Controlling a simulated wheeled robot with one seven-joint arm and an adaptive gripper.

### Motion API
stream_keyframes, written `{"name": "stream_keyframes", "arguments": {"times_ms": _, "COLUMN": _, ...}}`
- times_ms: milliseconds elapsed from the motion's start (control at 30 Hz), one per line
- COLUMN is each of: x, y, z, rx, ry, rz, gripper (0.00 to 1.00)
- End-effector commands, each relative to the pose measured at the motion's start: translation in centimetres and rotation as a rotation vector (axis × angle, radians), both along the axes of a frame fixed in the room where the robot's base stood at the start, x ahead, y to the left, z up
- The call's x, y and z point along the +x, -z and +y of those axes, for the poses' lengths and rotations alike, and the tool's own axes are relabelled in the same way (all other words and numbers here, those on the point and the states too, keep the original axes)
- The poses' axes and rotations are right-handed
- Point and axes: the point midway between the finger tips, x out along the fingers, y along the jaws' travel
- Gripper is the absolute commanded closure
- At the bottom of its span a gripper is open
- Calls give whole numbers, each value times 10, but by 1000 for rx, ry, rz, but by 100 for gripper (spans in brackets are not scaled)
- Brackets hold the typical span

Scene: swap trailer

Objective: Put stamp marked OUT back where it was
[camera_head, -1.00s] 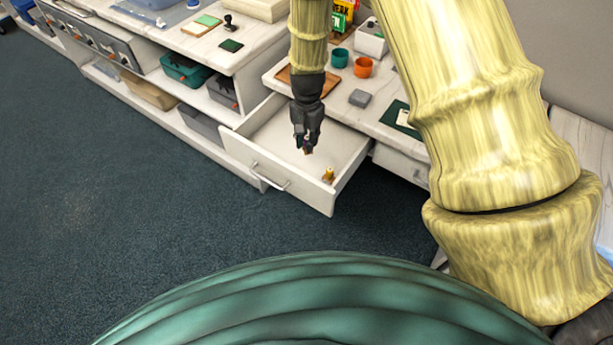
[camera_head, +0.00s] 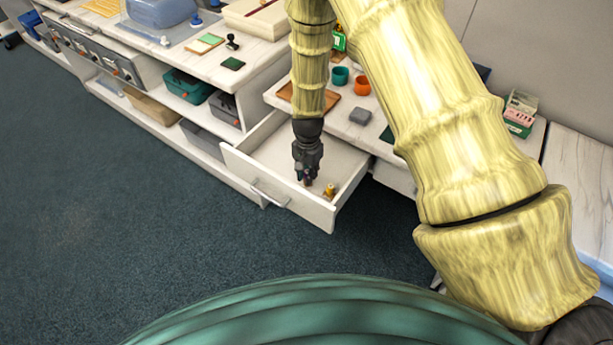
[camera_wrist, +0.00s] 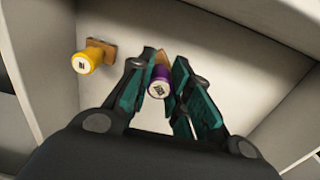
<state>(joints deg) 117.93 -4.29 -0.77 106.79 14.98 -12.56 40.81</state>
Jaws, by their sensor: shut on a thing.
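My gripper (camera_head: 307,181) is down inside the open drawer (camera_head: 281,203), near its front. In the wrist view my gripper (camera_wrist: 160,88) is shut on a stamp with a purple handle (camera_wrist: 160,82) and a light label on top. The label is too small to read for sure. The stamp's wooden base shows partly behind the handle; I cannot tell whether it touches the drawer floor. A yellow stamp (camera_head: 329,191) stands in the drawer to the right of my gripper. In the wrist view the yellow stamp (camera_wrist: 90,61) is on the left, apart from the fingers.
The drawer walls are close around my gripper. On the desk above are a grey block (camera_head: 360,116), an orange cup (camera_head: 362,86), a teal cup (camera_head: 340,76) and a brown tray (camera_head: 286,92). A dark stamp (camera_head: 232,42) and a green pad (camera_head: 233,63) lie on the left counter.

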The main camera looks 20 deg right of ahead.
Motion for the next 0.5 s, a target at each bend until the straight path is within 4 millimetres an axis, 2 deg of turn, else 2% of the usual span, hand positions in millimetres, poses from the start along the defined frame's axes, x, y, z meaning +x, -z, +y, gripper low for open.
{"name": "stream_keyframes", "arguments": {"times_ms": 167, "x": 0, "y": 18, "z": 0, "rx": 0, "ry": 0, "rz": 0, "gripper": 96}}
{"name": "stream_keyframes", "arguments": {"times_ms": 500, "x": 0, "y": 22, "z": 0, "rx": 0, "ry": 0, "rz": 0, "gripper": 96}}
